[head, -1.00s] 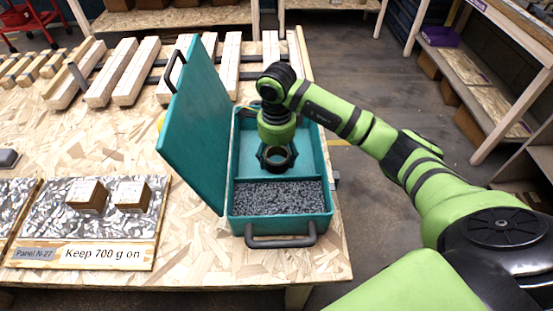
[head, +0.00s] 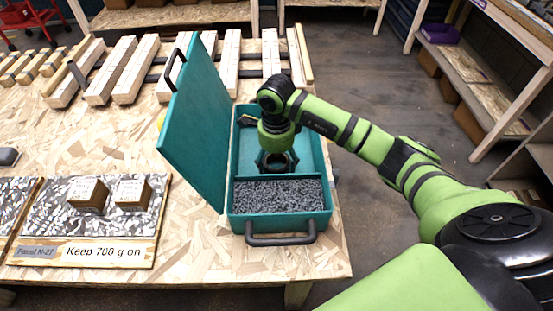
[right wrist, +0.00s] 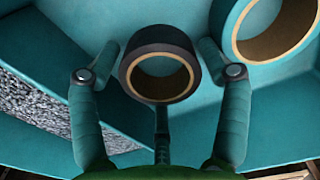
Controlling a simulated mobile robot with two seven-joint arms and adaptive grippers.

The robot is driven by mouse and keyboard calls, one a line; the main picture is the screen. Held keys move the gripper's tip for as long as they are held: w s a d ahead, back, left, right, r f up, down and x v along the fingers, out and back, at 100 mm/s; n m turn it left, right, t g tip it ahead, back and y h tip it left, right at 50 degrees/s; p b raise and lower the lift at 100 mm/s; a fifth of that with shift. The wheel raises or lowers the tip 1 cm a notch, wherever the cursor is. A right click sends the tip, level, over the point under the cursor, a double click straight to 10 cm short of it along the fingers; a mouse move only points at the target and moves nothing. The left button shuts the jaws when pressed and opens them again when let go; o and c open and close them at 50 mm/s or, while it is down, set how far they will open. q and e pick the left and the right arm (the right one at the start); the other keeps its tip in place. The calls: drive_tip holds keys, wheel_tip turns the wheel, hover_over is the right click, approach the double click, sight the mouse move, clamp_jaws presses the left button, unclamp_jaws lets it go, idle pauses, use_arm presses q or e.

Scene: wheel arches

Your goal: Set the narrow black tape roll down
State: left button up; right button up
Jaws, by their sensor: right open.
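The narrow black tape roll (right wrist: 160,40) shows in the right wrist view as a black ring with a tan core. It sits between the two fingers of my right gripper (right wrist: 158,48), with a gap on each side. In the head view my right gripper (head: 277,163) is open and low inside the back compartment of the teal case (head: 313,160). The roll appears to be on or just above the case floor; I cannot tell which. My left gripper is not in view.
A teal tape roll (right wrist: 240,45) with a tan core lies close beside the black one. Grey pellets (head: 280,192) fill the front compartment. The raised lid (head: 195,125) stands at left. Two small blocks (head: 132,192) rest on a foil panel farther left.

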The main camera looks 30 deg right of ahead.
drive_tip(key=shift+r, duration=0.5)
wheel_tip(320, 180, up, 11)
drive_tip(key=b, duration=0.2)
idle(0.9)
